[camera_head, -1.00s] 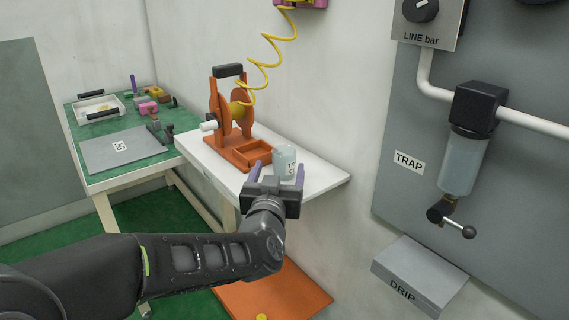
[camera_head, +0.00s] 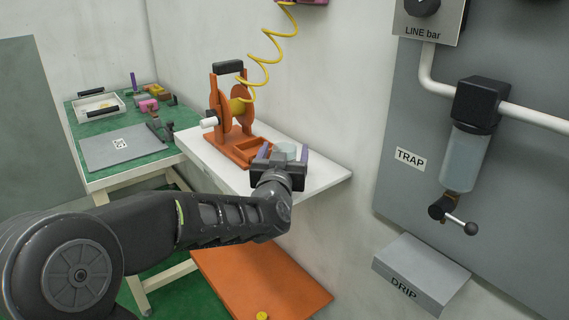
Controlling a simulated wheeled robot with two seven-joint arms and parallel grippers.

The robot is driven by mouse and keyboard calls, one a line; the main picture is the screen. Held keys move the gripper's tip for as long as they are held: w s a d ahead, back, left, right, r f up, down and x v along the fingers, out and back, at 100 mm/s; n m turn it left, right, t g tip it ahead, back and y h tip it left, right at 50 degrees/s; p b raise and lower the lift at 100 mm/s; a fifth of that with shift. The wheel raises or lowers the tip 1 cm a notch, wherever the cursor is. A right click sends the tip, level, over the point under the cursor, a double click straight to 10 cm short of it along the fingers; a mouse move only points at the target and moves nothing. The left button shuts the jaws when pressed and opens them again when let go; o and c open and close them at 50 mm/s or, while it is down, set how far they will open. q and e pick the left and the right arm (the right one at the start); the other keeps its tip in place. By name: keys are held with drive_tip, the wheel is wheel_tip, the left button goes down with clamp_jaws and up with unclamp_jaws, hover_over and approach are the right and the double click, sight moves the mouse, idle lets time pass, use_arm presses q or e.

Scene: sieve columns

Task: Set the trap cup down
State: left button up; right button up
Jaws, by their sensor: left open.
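The trap cup (camera_head: 285,151) is a pale blue-grey translucent cup at the white wall shelf (camera_head: 325,177), right of the orange reel stand. My left gripper (camera_head: 283,154) is open, with its two purple fingers on either side of the cup. The gripper body hides the cup's lower part, so I cannot see its base or whether the fingers touch it. My right gripper is not in view.
The orange reel stand (camera_head: 228,122) with a coiled yellow hose (camera_head: 265,62) stands close on the left. On the right are the wall-mounted trap bowl (camera_head: 463,160) with its valve and the DRIP ledge (camera_head: 420,272). The shelf's right end is clear.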

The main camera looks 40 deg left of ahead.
use_arm(q)
drive_tip(key=shift+w+a, duration=0.1)
drive_tip(key=shift+w, duration=0.1)
idle(0.5)
drive_tip(key=c, duration=1.5)
drive_tip(key=shift+o, duration=0.2)
drive_tip(key=shift+r, duration=0.15)
wheel_tip(320, 180, up, 10)
drive_tip(key=p, duration=0.3)
drive_tip(key=shift+p, duration=0.35)
